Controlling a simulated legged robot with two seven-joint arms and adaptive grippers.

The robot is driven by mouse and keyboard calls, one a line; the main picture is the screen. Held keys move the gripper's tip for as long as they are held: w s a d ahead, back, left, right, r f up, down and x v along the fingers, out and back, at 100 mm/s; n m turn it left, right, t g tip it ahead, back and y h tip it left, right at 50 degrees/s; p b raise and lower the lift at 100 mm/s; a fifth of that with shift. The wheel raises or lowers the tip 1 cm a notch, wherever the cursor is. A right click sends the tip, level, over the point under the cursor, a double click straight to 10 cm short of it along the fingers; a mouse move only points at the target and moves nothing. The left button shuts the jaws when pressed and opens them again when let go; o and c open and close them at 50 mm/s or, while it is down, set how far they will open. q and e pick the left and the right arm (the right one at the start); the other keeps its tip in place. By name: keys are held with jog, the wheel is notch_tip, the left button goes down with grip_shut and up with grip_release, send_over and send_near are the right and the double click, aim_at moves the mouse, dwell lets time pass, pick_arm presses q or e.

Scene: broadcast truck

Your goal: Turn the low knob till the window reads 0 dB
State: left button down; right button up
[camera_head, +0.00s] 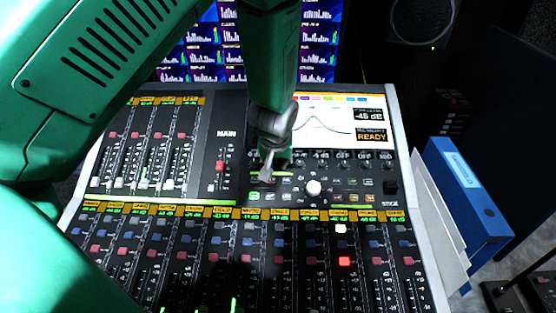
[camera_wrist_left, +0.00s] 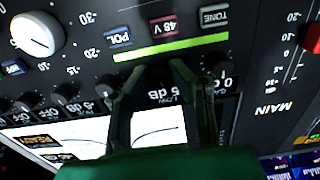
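My left gripper (camera_head: 268,168) points down at the left end of the knob row under the console screen (camera_head: 340,122). In the left wrist view, the gripper (camera_wrist_left: 165,68) has its two fingers apart, one on either side of the LOW label. The low knob is hidden at the fingertips, and I cannot tell whether they touch it. The low window (camera_wrist_left: 165,95) shows upside down between the fingers; it ends in "5 dB" and its start is covered. My right gripper is not in view.
A large white knob (camera_head: 314,188) stands right of the gripper, also in the left wrist view (camera_wrist_left: 37,35). Small knobs (camera_wrist_left: 107,86) line the row beside the fingers. Fader strips (camera_head: 240,260) fill the front. A blue binder (camera_head: 467,195) stands at the right.

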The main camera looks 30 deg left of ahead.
pick_arm(q)
jog(key=shift+w+a+r, duration=0.1)
jog(key=shift+w+a, duration=0.1)
jog(key=shift+a, duration=0.1)
jog(key=shift+w+d+r, duration=0.1)
jog(key=shift+w+d, duration=0.1)
jog(key=shift+d, duration=0.2)
jog(key=shift+a, duration=0.25)
jog(key=shift+r, duration=0.1)
dwell(0.4)
jog(key=c, duration=1.4)
grip_release()
jog(key=shift+w, duration=0.1)
jog(key=shift+c, duration=0.2)
jog(key=shift+a+f, duration=0.1)
jog(key=shift+f, duration=0.2)
jog(key=shift+s, duration=0.2)
